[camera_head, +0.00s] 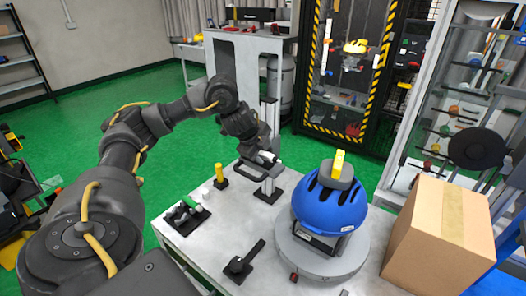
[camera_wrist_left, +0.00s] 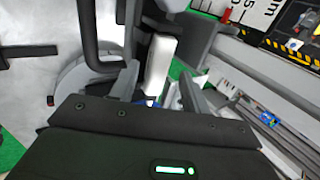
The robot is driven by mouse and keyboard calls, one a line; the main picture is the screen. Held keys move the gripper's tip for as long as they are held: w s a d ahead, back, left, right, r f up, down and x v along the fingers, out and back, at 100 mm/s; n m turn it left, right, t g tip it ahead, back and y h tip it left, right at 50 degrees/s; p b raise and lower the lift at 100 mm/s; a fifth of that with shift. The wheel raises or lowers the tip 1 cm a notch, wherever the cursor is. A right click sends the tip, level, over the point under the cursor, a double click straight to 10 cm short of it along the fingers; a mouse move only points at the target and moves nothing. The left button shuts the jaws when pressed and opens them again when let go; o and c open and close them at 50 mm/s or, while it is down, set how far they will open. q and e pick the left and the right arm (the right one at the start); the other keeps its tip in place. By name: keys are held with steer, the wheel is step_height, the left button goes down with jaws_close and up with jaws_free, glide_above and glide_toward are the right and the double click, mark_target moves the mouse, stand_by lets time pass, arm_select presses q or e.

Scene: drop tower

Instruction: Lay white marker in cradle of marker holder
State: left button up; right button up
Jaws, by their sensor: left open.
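The white marker (camera_head: 267,156) has a dark end and lies roughly level at the top of a grey post with a square base, which appears to be the marker holder (camera_head: 268,187). My left gripper (camera_head: 262,158) is at the marker, above the table. In the left wrist view the white marker (camera_wrist_left: 158,65) shows as a pale bar between the spread fingers of the left gripper (camera_wrist_left: 160,92). The jaws are open. The fingers hide much of the cradle, so I cannot tell how fully the marker rests in it. My right gripper is not in view.
A blue helmet (camera_head: 325,208) sits on a round grey stand (camera_head: 312,259), right of the holder. A cardboard box (camera_head: 440,235) is at the table's right. A yellow upright piece (camera_head: 219,172), a black tray (camera_head: 182,219) and a black stand (camera_head: 240,264) occupy the left and front.

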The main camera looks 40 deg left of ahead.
arm_select(q)
steer(key=p+v, duration=0.5)
steer(key=v, duration=0.5)
steer(key=shift+s+r+p, duration=0.2)
steer(key=shift+r+p, duration=0.1)
steer(key=shift+r, duration=0.05)
steer(key=shift+a, duration=0.1)
